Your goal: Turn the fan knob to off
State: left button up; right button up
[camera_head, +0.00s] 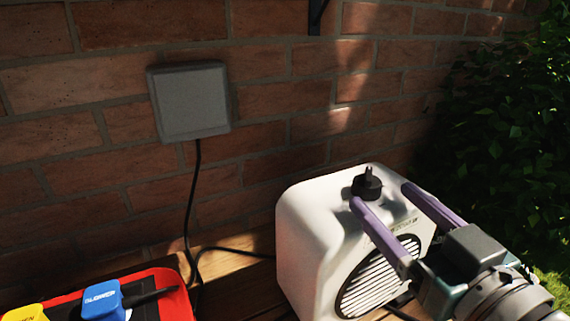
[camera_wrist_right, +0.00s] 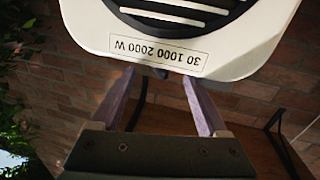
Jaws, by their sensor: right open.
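The fan (camera_head: 305,235) is a white rounded box with a dark round grille, standing on the wooden table. Its black knob (camera_head: 368,184) sits on top, with a pointer ridge sticking up. My right gripper (camera_head: 381,194) reaches in from the right, open, with its two purple fingers apart at the knob. One fingertip overlaps the knob's near edge in the head view; I cannot tell whether it touches. In the right wrist view the fan (camera_wrist_right: 90,30) appears upside down with its "30 1000 2000 W" label. The knob is mostly hidden behind the fan's edge there. My left gripper is out of view.
A brick wall with a grey box (camera_head: 190,102) and a hanging black cable (camera_head: 190,210) stands behind. A red tray (camera_head: 175,290) with blue (camera_head: 101,300) and yellow (camera_head: 25,313) items is at the lower left. Dark foliage (camera_head: 500,150) fills the right.

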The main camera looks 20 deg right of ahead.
aim_at(375, 189)
jog(key=shift+w+d, duration=0.1)
jog(key=shift+w, duration=1.55)
jog(key=shift+c, duration=0.2)
grip_shut()
